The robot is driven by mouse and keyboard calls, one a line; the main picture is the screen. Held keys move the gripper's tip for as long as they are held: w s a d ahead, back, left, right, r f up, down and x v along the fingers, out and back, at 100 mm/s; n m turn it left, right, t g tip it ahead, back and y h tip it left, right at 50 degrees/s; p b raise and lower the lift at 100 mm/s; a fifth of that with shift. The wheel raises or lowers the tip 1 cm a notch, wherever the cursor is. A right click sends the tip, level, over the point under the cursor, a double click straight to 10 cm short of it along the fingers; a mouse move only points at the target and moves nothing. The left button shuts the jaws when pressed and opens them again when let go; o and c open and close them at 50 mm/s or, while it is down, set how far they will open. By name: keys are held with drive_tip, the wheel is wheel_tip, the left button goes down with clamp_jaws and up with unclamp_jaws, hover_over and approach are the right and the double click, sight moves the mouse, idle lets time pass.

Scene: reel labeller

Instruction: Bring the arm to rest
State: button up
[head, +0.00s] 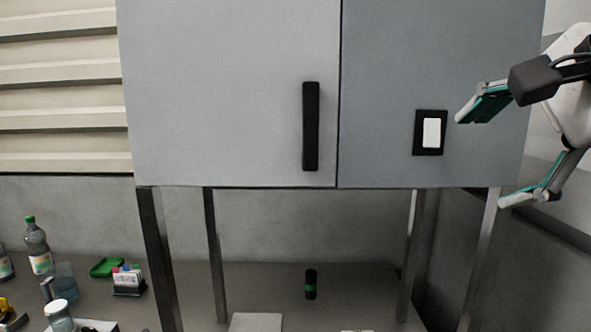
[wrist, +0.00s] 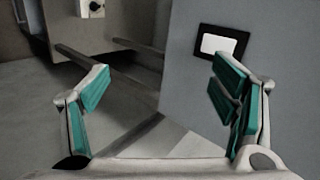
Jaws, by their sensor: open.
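My gripper (head: 482,155) is at the right of the head view, in front of the right part of a grey cabinet (head: 230,90). Its two fingers with teal pads are spread wide apart, and nothing is between them. In the wrist view my gripper (wrist: 160,95) is also open and empty. A black-framed white panel (head: 431,133) on the cabinet is just left of the upper finger in the head view. The same white panel (wrist: 221,45) shows near the right finger in the wrist view.
The cabinet has a black vertical handle (head: 310,126) and stands on metal legs (head: 160,255). Below are a bottle (head: 38,248), a green tray (head: 107,267), a small box of coloured items (head: 128,280) and a dark cylinder with a green band (head: 310,284). A grey wall is at the right.

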drive_tip(key=s+a+f+n+g+b, duration=0.1)
drive_tip(key=s+f+n+g, duration=0.1)
drive_tip(key=f+n, duration=0.6)
drive_tip(key=s+a+f+n+g+h, duration=0.1)
drive_tip(key=s+a+f+n+g, duration=0.1)
drive_tip(key=f+n, duration=0.6)
drive_tip(key=shift+s+a+f+g+b, duration=0.35)
drive_tip(key=shift+s+f, duration=0.55)
drive_tip(key=shift+f, duration=2.5)
drive_tip(key=shift+d, duration=0.1)
